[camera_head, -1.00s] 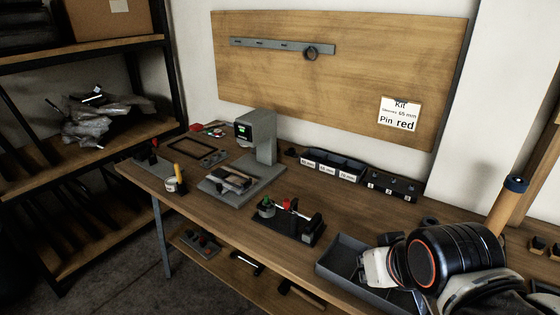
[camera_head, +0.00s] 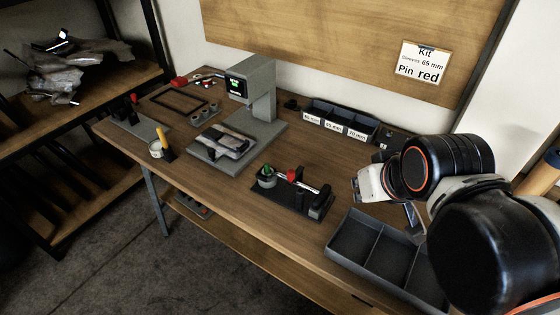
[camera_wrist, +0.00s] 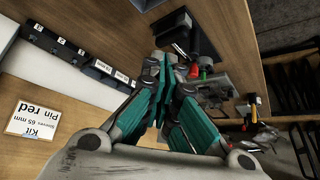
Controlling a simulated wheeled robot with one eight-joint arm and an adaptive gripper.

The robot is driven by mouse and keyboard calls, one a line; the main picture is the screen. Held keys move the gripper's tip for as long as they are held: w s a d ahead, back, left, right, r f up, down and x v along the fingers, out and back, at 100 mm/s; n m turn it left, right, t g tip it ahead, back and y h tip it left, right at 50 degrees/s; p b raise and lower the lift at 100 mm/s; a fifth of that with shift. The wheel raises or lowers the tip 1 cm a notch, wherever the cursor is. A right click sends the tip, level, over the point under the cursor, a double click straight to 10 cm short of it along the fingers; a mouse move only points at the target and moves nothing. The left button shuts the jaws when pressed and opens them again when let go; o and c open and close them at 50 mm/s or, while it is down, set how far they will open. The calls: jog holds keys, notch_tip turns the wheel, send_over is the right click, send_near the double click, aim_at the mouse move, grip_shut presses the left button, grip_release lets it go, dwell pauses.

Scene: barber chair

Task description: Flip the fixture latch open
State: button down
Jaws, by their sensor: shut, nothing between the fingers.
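A dark fixture (camera_head: 290,195) lies near the front edge of the bench. It carries a green knob (camera_head: 267,176), a red knob (camera_head: 292,175) and a light rod between dark blocks; which piece is the latch is too small to tell. In the wrist view the fixture (camera_wrist: 182,32) is beyond the fingers, with its red and green parts just right of the fingertips. My gripper (camera_wrist: 167,62), with teal fingers, is shut and empty, apart from the fixture. In the head view my wrist is right of the fixture, and the fingers are mostly hidden.
A grey divided tray (camera_head: 352,238) stands at the bench's front right, below my arm. A grey press-like stand (camera_head: 262,105) rises left of the fixture. Labelled bins (camera_head: 340,122) line the back. Bare wood surrounds the fixture's left and back.

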jog(key=w+a+r+n+g+y+p, duration=0.1)
jog(key=w+a+r+n+p, duration=0.2)
jog(key=w, duration=0.3)
jog(key=n+g+y+p, duration=0.2)
jog(key=n+g+p, duration=0.2)
jog(key=n+p, duration=0.4)
send_over(296, 171)
jog(key=s+a+b, duration=0.1)
jog(key=s+a, duration=0.1)
jog(key=a, duration=0.3)
notch_tip(296, 171, down, 4)
jog(key=shift+a+f+n, duration=0.3)
jog(key=shift+f+n, duration=0.1)
jog(key=shift+n, duration=0.1)
jog(key=b+x, duration=0.4)
jog(key=x, duration=0.6)
jog(key=shift+w+a+f, duration=0.1)
jog(key=shift+a+f, duration=0.05)
jog(key=shift+f, duration=0.15)
jog(key=d, duration=0.1)
jog(key=s+d, duration=0.1)
jog(key=d, duration=0.1)
jog(key=shift+s+d+r+b, duration=0.3)
jog(key=shift+s+b, duration=0.05)
jog(key=shift+s, duration=0.05)
